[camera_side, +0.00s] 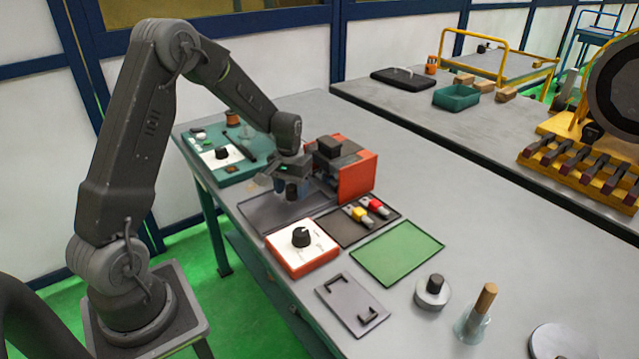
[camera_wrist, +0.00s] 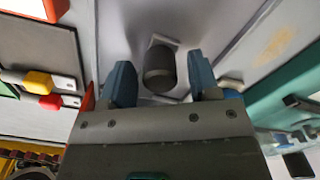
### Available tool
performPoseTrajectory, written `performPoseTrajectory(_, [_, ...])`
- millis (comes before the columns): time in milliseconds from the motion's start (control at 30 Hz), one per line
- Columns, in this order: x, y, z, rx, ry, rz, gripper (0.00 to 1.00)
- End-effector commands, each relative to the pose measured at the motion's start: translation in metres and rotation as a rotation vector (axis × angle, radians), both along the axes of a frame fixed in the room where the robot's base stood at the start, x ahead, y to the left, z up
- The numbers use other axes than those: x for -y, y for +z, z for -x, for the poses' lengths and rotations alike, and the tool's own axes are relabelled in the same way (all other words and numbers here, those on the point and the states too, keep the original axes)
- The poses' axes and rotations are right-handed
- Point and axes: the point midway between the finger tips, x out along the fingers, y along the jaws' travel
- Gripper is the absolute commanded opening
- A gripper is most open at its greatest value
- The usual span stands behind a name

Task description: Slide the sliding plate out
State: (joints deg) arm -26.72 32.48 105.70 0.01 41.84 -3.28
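The sliding plate appears to be the flat dark grey plate (camera_side: 262,212) at the foot of the orange machine (camera_side: 357,177) on the bench. In the wrist view a grey plate surface (camera_wrist: 205,25) carries a dark upright cylindrical knob (camera_wrist: 160,68) on a small light base. My gripper (camera_side: 291,193) is low over the plate, pointing down, in front of the orange machine. In the wrist view the blue fingers of my gripper (camera_wrist: 162,84) are apart, one on each side of the knob, with gaps showing. The knob is hidden behind the gripper in the side view.
A white-topped orange box with a black dial (camera_side: 302,248) stands close in front. A dark tray (camera_side: 357,222) with red and yellow connectors lies right of the plate.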

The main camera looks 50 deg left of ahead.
Motion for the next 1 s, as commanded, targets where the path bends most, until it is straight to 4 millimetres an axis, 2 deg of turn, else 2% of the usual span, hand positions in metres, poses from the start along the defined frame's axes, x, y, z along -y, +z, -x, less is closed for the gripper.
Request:
performPoseTrajectory(33, [0.000,0.000,0.000,0.000,0.000,0.000,0.51])
performPoseTrajectory(367, [0.000,0.000,0.000,0.001,0.000,0.000,0.21])
performPoseTrajectory(1000, [0.000,0.001,0.026,0.002,0.001,-0.001,0.21])
